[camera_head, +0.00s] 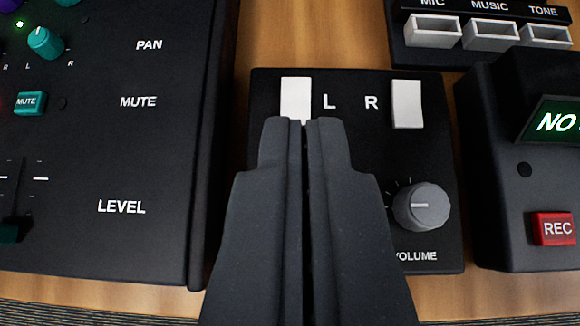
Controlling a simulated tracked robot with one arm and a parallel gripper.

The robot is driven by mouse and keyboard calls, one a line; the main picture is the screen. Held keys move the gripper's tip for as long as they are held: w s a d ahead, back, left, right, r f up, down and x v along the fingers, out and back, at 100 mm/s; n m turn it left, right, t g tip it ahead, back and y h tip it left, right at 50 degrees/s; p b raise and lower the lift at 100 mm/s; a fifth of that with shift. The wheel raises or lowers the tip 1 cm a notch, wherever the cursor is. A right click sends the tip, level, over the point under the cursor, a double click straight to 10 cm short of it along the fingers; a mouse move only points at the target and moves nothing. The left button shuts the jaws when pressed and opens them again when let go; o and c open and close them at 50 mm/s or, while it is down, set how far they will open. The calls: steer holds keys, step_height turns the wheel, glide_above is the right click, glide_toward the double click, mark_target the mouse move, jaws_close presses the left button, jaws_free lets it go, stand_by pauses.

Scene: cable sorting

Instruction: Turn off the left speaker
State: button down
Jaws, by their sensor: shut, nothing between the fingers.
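A black speaker control box (350,88) lies on the wooden desk in the middle of the view. It has a white switch (296,92) beside the letter L and a white switch (406,104) beside the letter R. My gripper (304,122) is shut and empty. Its fingertips overlap the lower end of the L switch in the picture; I cannot tell whether they touch it. The fingers hide the lower left part of the box. A grey volume knob (421,207) sits at the lower right of the box.
A black mixer (130,170) with PAN, MUTE and LEVEL controls stands close on the left. A recorder (500,150) with a red REC button (553,229) stands on the right. A panel (425,45) with MIC, MUSIC and TONE buttons is at the upper right. Bare wood (310,35) shows behind the box.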

steer(key=shift+s+f, duration=0.1)
steer(key=shift+f, duration=0.15)
steer(key=b, duration=0.1)
glide_above(298, 89)
steer(key=s, duration=0.2)
steer(key=f, duration=0.6)
steer(key=shift+s+f, duration=0.1)
steer(key=shift+s, duration=0.1)
step_height(298, 89, down, 2)
steer(key=shift+w+f+b, duration=0.1)
steer(key=shift+f+b, duration=0.15)
steer(key=shift+b, duration=0.25)
steer(key=shift+w+f, duration=0.1)
steer(key=shift+f, duration=0.6)
